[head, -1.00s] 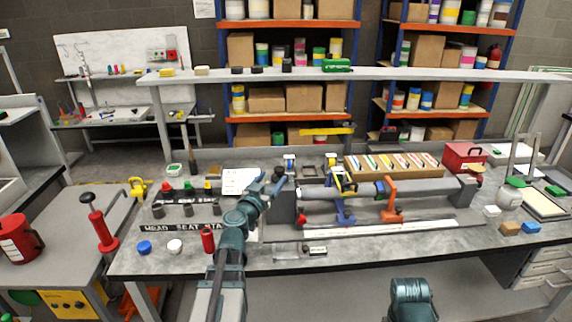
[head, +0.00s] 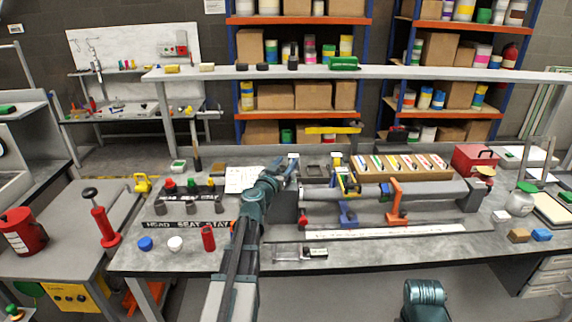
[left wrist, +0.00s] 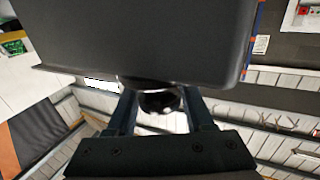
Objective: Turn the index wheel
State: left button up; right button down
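My left gripper (head: 287,168) reaches over the bench to the left end of a long grey tube fixture (head: 425,190). A dark end block (head: 284,212) stands there, partly hidden by my arm. In the left wrist view my left gripper (left wrist: 160,118) has its two fingers spread, one on each side of a dark, shiny round knob (left wrist: 160,102). Gaps show beside the knob. A large dark block (left wrist: 145,40) lies just beyond the fingertips. I cannot tell whether the knob or the block is the index wheel. My right gripper is not in view; only a right arm link shows.
A sheet of paper (head: 240,179) and several capped black items on a rack (head: 188,192) lie left of the arm. A red cylinder (head: 208,239) stands at the front. A carton of coloured strips (head: 405,166) is behind the tube.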

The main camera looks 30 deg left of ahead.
pick_arm(q)
grip_shut()
jog(key=shift+n+y, duration=0.3)
jog(key=shift+y, duration=0.2)
